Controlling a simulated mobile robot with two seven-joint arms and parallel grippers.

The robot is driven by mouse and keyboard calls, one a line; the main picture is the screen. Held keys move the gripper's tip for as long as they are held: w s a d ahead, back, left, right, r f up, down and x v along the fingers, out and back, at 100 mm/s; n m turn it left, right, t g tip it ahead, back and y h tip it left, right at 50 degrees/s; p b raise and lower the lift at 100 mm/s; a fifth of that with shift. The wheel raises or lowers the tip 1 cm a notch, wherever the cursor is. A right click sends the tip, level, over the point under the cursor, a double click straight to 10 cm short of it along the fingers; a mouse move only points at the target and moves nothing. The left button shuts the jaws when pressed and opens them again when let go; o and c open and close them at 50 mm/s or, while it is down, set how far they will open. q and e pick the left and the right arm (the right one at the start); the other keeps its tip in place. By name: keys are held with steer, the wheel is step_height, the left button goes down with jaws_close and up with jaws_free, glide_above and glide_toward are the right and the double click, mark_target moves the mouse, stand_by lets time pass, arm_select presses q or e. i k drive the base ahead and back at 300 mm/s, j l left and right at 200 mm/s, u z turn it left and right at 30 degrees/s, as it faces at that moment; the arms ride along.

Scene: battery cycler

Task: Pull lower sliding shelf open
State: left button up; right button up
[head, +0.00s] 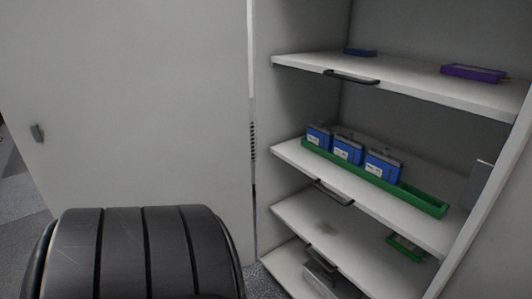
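A tall white cabinet stands open on the right in the head view, with several shelves. The upper shelf (410,82) has a dark handle (351,77) on its front edge. Below it, a shelf (305,158) with its own handle (333,193) carries a green tray (418,197) with three blue batteries (347,149). A lower shelf (340,236) also has a handle (322,256) and holds a small green item (405,248). I cannot tell which one the task calls the lower sliding shelf. Neither of my grippers shows.
A white door panel (130,100) with a small latch (37,133) fills the left. A blue item (360,52) and a purple item (473,73) lie on the upper shelf. A grey box (328,282) sits at the cabinet's bottom.

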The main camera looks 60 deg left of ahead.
mark_target(354, 242)
steer(key=u, duration=1.55)
